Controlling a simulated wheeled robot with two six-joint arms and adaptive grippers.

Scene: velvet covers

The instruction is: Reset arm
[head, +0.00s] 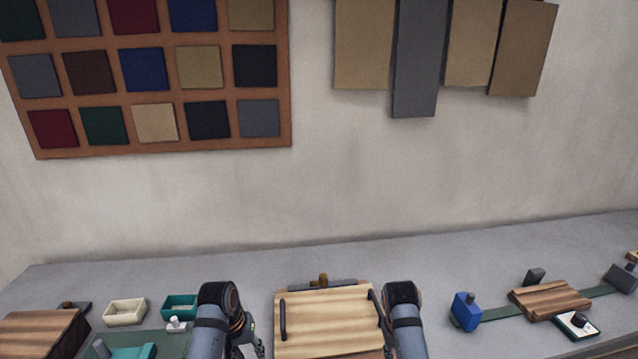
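My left arm (220,315) comes up at the bottom edge, left of a wooden board. My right arm (404,318) stands at the bottom edge, right of the same board. A small dark metal part of the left gripper (255,338) shows low beside the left arm, but its fingers cannot be made out. The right gripper is not seen. The wooden board (328,318) has a dark handle on each side and lies between the two arms.
A cream tray (125,312), a teal tray (181,306) and a wooden block (42,333) are at left. A blue block (466,312), a wooden board (550,299) and a small framed piece (577,325) are at right. The grey table (170,272) is clear along the wall.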

